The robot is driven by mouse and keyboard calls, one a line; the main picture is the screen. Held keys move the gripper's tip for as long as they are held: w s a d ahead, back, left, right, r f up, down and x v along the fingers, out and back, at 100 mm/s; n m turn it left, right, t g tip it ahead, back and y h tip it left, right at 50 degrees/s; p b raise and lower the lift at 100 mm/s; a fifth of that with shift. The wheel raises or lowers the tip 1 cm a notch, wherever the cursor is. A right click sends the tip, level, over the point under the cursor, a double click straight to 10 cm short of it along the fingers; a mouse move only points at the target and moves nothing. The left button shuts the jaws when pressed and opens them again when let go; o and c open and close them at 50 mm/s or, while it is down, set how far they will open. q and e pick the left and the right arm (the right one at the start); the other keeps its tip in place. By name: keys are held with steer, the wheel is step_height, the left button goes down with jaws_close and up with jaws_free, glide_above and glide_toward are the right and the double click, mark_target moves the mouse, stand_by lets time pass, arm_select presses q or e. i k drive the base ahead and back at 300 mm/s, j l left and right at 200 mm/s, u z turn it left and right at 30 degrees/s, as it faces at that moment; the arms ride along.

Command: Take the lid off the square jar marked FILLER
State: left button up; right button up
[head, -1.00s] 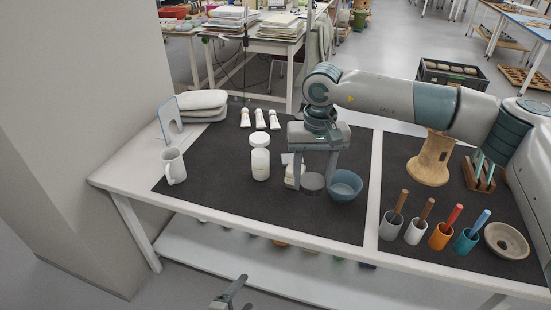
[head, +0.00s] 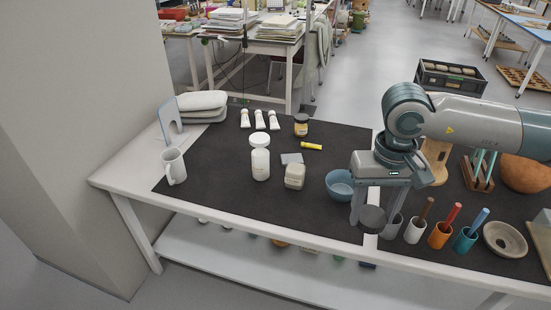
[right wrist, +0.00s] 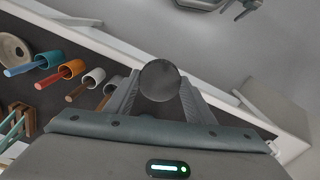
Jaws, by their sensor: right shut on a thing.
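The square jar (head: 294,177), squat and off-white, stands upright on the dark mat between the tall white jar and the blue bowl. Its label is too small to read. My right gripper (head: 372,212) is shut on a round, flat dark grey lid (head: 372,219). It holds the lid in the air past the blue bowl, right of the square jar and near the table's front edge. In the right wrist view the lid (right wrist: 160,80) sits between the two fingers. A dark gripper-like part (right wrist: 243,8), probably my left gripper, is cut off at that view's top edge.
A tall white jar (head: 260,158) stands left of the square jar, and a blue bowl (head: 340,184) right of it. Cups with tools (head: 440,235) line the right front. The mat's front left is clear.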

mark_target(295, 170)
steer(key=i+l+u, duration=0.1)
steer(key=i+u, duration=0.25)
steer(key=i+l+u, duration=0.2)
steer(key=i+u, duration=0.15)
steer(key=i+l+u, duration=0.35)
steer(key=i+j, duration=0.05)
steer(key=i, duration=0.05)
